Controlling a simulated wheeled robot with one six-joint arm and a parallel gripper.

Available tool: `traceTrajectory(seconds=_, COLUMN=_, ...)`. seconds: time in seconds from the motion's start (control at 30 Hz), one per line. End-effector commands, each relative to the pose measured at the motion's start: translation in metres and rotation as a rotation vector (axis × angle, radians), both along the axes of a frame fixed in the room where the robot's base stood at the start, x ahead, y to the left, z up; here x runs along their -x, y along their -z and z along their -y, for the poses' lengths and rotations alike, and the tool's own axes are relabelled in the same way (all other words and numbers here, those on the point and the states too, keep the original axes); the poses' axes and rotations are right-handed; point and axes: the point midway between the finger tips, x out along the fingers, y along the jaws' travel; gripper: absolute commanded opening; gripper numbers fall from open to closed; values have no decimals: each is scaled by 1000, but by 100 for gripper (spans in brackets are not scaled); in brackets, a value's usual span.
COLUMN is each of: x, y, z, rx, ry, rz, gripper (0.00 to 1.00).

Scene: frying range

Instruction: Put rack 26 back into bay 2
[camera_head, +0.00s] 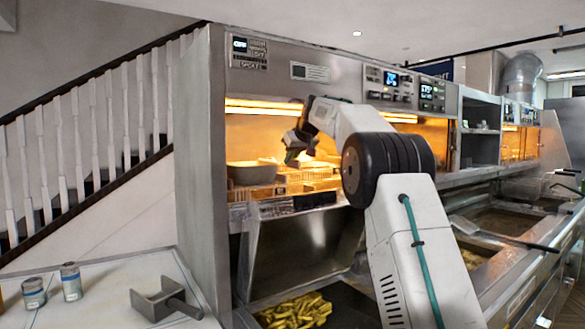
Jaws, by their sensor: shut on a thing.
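My gripper (296,150) is at the lit opening of the frying range's upper cabinet, pointing down and left. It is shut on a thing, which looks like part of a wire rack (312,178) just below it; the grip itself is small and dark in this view. The wire rack sits low in the glowing opening, and my arm hides its right side. I cannot read a number on it. The lit bay (262,133) has a warm lamp strip along its top. No bay number is readable.
A dark round pan (252,173) stands left of the rack. Chips (296,311) lie in a trough below. A metal scoop (166,300) and two cans (71,281) are on the white counter at left. Fryer vats (508,222) run along the right.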

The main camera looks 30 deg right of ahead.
Motion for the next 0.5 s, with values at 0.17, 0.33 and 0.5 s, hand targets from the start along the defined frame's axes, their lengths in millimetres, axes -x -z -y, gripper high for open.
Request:
traceTrajectory(seconds=0.17, x=1, y=24, z=0, rx=0, ry=0, rz=-1, gripper=0)
traceTrajectory(seconds=0.33, x=1, y=30, z=1, rx=1, ry=1, rz=1, gripper=0)
traceTrajectory(seconds=0.5, x=1, y=30, z=0, rx=1, ry=1, rz=1, gripper=0)
